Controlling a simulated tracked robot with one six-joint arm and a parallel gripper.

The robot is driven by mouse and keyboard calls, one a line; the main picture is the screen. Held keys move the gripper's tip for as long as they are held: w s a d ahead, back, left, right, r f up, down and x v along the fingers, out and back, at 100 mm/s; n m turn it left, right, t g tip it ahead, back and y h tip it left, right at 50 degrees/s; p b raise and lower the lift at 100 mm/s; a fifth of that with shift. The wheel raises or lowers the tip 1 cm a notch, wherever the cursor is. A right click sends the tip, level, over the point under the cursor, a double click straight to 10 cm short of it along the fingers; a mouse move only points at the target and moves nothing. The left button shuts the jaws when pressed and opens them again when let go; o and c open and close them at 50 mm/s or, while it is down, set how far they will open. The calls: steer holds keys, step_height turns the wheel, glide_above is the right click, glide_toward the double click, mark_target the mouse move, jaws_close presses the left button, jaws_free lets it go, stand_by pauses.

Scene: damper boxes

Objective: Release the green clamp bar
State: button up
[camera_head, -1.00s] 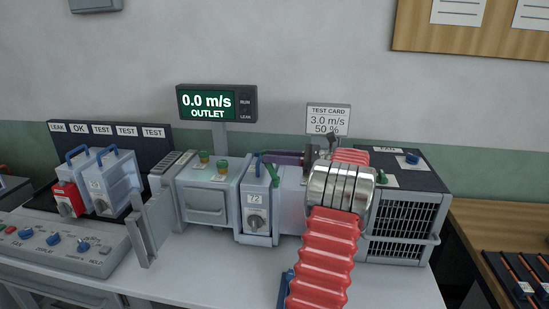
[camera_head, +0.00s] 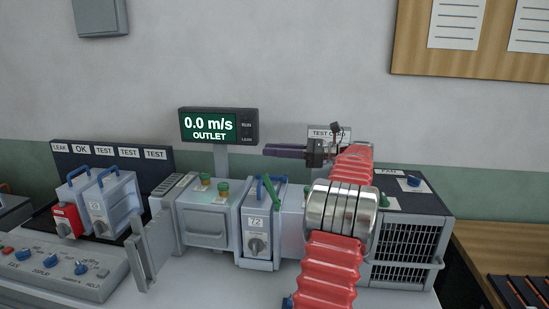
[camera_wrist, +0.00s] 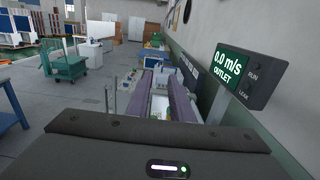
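The green clamp bar (camera_head: 269,191) sits on top of the damper box marked 72 (camera_head: 261,235). It lies at a slant, with its upper end raised toward the back left. My gripper (camera_head: 266,151) is above and slightly behind the bar, pointing left, apart from it. In the wrist view, the two purple fingers of my gripper (camera_wrist: 159,82) stand apart with a clear gap and nothing held between them. The clamp bar is not visible in the wrist view.
An outlet display (camera_head: 218,126) reading 0.0 m/s stands on a post just left of my fingertips. A box with green knobs (camera_head: 206,218) is left of box 72, and a grilled unit (camera_head: 405,245) is right. The test card (camera_head: 323,132) is partly hidden by my arm.

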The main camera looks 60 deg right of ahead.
steer(key=shift+w+a, duration=0.3)
steer(key=shift+c, duration=1.4)
steer(key=w+a+n+g, duration=0.1)
steer(key=w+a, duration=0.1)
steer(key=a, duration=0.1)
steer(key=w+a+n, duration=0.1)
steer(key=w+a, duration=0.2)
steer(key=w+a+g+y, duration=0.1)
steer(key=w+a, duration=0.1)
steer(key=w, duration=0.1)
steer(key=shift+a+n+g, duration=0.3)
steer(key=shift+a+n, duration=0.1)
jaws_close()
steer(key=w+a+f+n+g, duration=0.2)
steer(key=a+n+g, duration=0.15)
steer(key=a, duration=0.85)
steer(key=w+a+f+n+g+h, duration=0.15)
steer(key=a+n, duration=0.35)
steer(key=a, duration=0.6)
steer(key=w+a+f+n+g, duration=0.1)
steer(key=a+f+n+g, duration=0.25)
steer(key=a, duration=0.85)
steer(key=s+a+f+n+h, duration=0.2)
steer(key=s+a+f+n, duration=0.3)
steer(key=s+a+n, duration=0.3)
steer(key=s+a+f+n+h, duration=0.3)
steer(key=s+a+f+n, duration=0.2)
steer(key=s+a+n, duration=0.3)
steer(key=shift+n, duration=0.8)
